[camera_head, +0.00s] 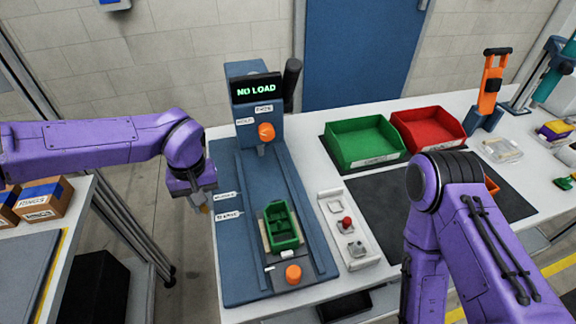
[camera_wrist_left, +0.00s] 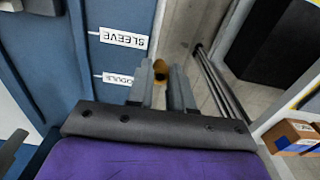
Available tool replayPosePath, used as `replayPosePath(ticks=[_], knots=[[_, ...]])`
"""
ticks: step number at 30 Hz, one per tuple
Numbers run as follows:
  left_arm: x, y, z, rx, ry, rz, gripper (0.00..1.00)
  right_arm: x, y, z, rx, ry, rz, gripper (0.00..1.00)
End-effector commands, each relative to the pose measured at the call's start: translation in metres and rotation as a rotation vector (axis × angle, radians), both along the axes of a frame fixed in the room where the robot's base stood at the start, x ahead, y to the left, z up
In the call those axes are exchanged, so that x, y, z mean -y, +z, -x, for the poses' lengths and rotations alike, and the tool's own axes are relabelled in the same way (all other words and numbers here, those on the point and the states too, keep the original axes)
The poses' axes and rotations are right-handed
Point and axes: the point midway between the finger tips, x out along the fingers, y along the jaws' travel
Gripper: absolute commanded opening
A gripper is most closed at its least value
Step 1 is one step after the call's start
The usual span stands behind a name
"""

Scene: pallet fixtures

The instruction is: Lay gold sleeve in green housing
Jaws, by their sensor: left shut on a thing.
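The green housing (camera_head: 283,226) sits upright and open-topped on a pale pallet on the blue press fixture, low in the middle of the head view. My left gripper (camera_head: 199,203) is left of the fixture, beside its edge and apart from the housing. It is shut on the gold sleeve, which shows between the fingers in the left wrist view (camera_wrist_left: 161,70); in the head view only a small gold-brown bit shows below the gripper. The housing does not show clearly in the wrist view. My right gripper is hidden; only its arm shows.
The press column (camera_head: 256,110) with a "NO LOAD" display stands behind the housing. Right of the fixture are a white button box (camera_head: 348,230), a green bin (camera_head: 362,144) and a red bin (camera_head: 428,128). Cardboard boxes (camera_head: 42,200) sit on the left table.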

Motion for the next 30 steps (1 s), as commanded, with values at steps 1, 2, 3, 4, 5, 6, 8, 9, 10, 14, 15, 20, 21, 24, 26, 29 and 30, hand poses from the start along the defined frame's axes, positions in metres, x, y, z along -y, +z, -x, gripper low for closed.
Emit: replayPosePath(ticks=[1,2,3,4,5,6,8,9,10,14,15,20,21,24,26,29,30], knots=[[0.02,0.019,-0.002,0.009,0.072,-0.004,0.0,0.0,0.011,0.0,0.0,0.0,0.0,0.43],[0.033,0.028,-0.002,0.011,0.128,-0.005,0.0,0.0,0.014,0.0,0.0,0.0,0.0,0.43],[0.052,0.039,-0.002,0.013,0.21,-0.004,0.0,0.0,0.019,0.0,0.0,0.0,0.0,0.43],[0.066,0.048,-0.001,0.014,0.274,-0.004,0.0,0.0,0.022,0.0,0.0,0.0,0.0,0.43],[0.081,0.056,0.001,0.014,0.335,-0.002,0.0,0.0,0.026,0.0,0.0,0.0,0.0,0.43],[0.099,0.065,0.005,0.013,0.419,0.001,0.0,0.0,0.03,0.0,0.0,0.0,0.0,0.43],[0.124,0.077,0.011,0.008,0.53,0.003,0.0,0.0,0.034,0.0,0.0,0.0,0.0,0.43],[0.137,0.082,0.015,0.005,0.593,0.005,0.0,0.0,0.037,0.0,0.0,0.0,0.0,0.43],[0.145,0.086,0.018,0.002,0.633,0.006,0.0,0.0,0.038,0.0,0.0,0.0,0.0,0.43],[0.165,0.092,0.027,-0.006,0.738,0.006,0.0,0.0,0.04,0.0,0.0,0.0,0.0,0.43],[0.167,0.092,0.028,-0.008,0.75,0.007,0.0,0.0,0.039,0.0,0.0,0.0,0.0,0.43],[0.166,0.084,0.028,-0.006,0.758,0.007,0.0,0.0,0.029,0.0,0.0,0.0,0.0,0.43],[0.166,0.081,0.028,-0.006,0.757,0.007,0.0,0.0,0.026,0.0,0.0,0.0,0.0,0.43],[0.166,0.072,0.028,-0.005,0.756,0.007,0.0,0.0,0.015,0.0,0.0,0.0,0.0,0.43],[0.166,0.066,0.028,-0.007,0.756,0.006,0.0,0.0,0.007,0.0,0.0,0.0,0.0,0.43],[0.166,0.057,0.028,-0.006,0.756,0.007,0.0,0.0,-0.005,0.0,0.0,0.0,0.0,0.43],[0.166,0.054,0.028,-0.005,0.756,0.007,0.0,0.0,-0.01,0.0,0.0,0.0,0.0,0.43]])
